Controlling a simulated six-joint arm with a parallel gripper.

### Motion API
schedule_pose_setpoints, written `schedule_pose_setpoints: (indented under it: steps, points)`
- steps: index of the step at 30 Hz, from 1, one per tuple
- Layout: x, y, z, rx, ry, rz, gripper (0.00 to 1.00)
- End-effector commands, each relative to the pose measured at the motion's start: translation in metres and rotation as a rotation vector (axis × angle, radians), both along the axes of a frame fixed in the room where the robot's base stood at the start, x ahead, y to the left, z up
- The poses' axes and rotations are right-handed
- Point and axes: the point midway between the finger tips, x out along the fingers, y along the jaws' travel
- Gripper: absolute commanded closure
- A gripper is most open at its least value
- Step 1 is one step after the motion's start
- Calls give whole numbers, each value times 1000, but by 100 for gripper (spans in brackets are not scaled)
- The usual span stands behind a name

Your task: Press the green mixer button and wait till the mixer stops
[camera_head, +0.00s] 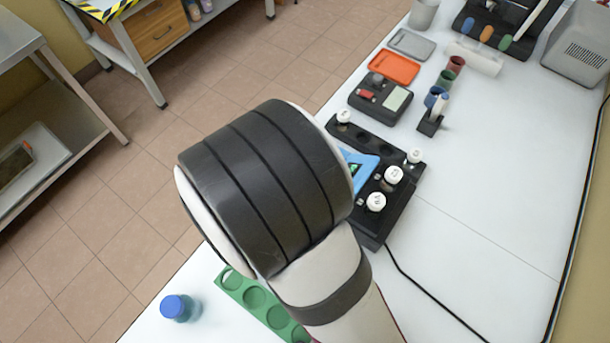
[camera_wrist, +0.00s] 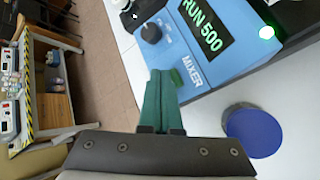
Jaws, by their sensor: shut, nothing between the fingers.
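The blue mixer (camera_wrist: 220,62) fills the upper right of the wrist view. Its display (camera_wrist: 205,28) reads "RUN 500" in green. A black knob (camera_wrist: 151,33) is at its left and a round green light (camera_wrist: 267,32) glows at its right. My gripper (camera_wrist: 163,73) is shut and empty, its green fingers pointing at the mixer's front. A small green piece, apparently the green button (camera_wrist: 177,77), shows right beside the fingertips; I cannot tell whether they touch it. In the head view my arm hides my gripper and most of the mixer (camera_head: 362,162).
A blue-capped bottle (camera_wrist: 253,130) is right of my fingers; a blue-capped bottle (camera_head: 178,307) also shows in the head view. A green rack (camera_head: 254,297) lies near it. A black holder (camera_head: 400,205) with white-capped vials is beside the mixer.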

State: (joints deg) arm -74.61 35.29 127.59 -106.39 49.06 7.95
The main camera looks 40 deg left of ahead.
Motion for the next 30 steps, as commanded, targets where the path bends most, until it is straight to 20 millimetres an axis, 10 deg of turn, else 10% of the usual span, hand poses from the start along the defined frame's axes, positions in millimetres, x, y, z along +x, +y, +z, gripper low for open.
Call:
schedule_pose_setpoints:
  steps: [30]
  points:
    - [0, 0, 56, 0, 0, 0, 100]
